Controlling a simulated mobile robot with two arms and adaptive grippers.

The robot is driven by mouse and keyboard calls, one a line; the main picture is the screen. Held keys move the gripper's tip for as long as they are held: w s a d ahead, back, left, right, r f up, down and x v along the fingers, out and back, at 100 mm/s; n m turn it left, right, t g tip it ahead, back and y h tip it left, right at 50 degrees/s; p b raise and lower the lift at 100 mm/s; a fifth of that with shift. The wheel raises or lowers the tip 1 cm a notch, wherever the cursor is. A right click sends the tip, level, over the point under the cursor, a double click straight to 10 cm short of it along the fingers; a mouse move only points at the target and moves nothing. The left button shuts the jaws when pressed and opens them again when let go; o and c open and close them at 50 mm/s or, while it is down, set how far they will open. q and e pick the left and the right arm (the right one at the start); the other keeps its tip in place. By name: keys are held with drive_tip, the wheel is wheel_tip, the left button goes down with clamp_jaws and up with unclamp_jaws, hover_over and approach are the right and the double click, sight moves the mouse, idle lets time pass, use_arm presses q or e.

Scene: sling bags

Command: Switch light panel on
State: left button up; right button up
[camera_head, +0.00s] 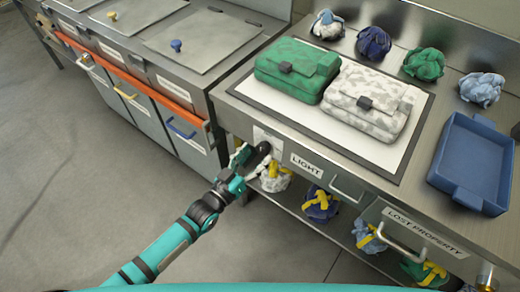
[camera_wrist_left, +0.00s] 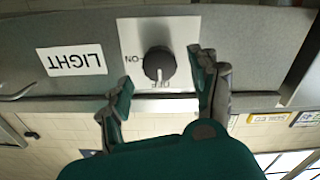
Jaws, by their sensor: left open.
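The light panel (camera_wrist_left: 187,32) is a white plate on the front of the steel counter, with a dark round knob (camera_wrist_left: 159,65) and the words ON and OFF. The wrist view shows it upside down. A light mark on the knob appears to point toward OFF. The LIGHT label (camera_wrist_left: 71,60) sits beside the plate; it also shows in the head view (camera_head: 306,166). My left gripper (camera_head: 254,156) is open in front of the panel, its fingers on either side of the knob in the wrist view; I cannot tell whether they touch it. My right gripper is not in view.
On the counter lie a green bag (camera_head: 297,70) and a white patterned bag (camera_head: 367,100) on a white mat (camera_head: 270,98), with a blue tray (camera_head: 470,160) at right. Drawer handles (camera_head: 402,243) stick out of the front. Bundled bags (camera_head: 320,204) sit on the shelf below.

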use_arm(q)
drive_tip(key=shift+x, duration=1.1)
drive_tip(key=shift+w+d, duration=0.2)
drive_tip(key=shift+w, duration=0.1)
drive_tip(key=shift+c, duration=0.2)
drive_tip(key=c, duration=1.1)
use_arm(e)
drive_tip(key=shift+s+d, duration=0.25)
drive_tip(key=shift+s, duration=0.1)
